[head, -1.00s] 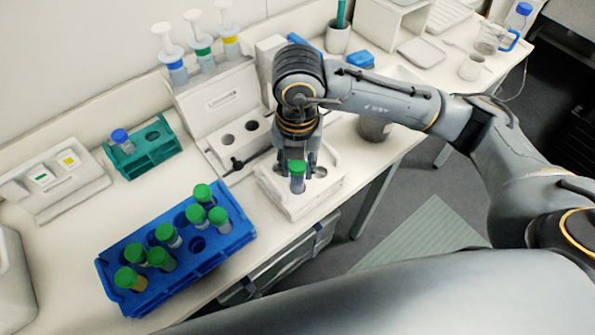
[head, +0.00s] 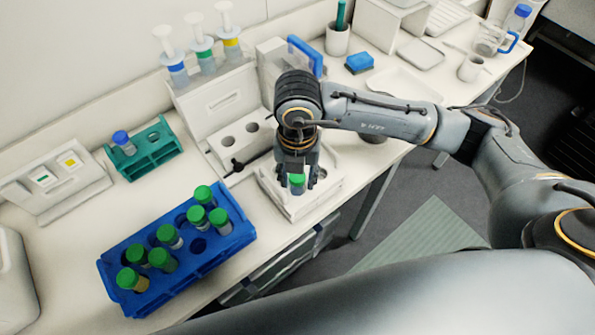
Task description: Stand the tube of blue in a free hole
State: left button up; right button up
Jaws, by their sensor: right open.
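A green-capped tube (head: 297,181) stands in the white block (head: 289,211) at the bench's front edge. Its body is mostly hidden, so I cannot make out the colour inside. My right gripper (head: 299,177) points down with its open fingers around this tube. The blue rack (head: 205,271) at the front left holds several green-capped tubes (head: 169,235), and a free hole (head: 198,245) shows near its right end. A teal rack (head: 152,164) behind it holds one blue-capped tube (head: 122,140) and has free holes. My left gripper is out of view.
A white stand (head: 222,99) with several plungers, in blue, green and yellow, is behind the block. A panel (head: 62,181) with green and yellow labels stands at the left. Bare bench lies between the racks. A blue sponge (head: 359,63) lies farther back.

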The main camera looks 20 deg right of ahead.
jog(key=shift+r, duration=0.3)
notch_tip(320, 180, up, 12)
jog(key=b, duration=0.2)
jog(key=shift+f, duration=0.15)
jog(key=shift+f, duration=0.1)
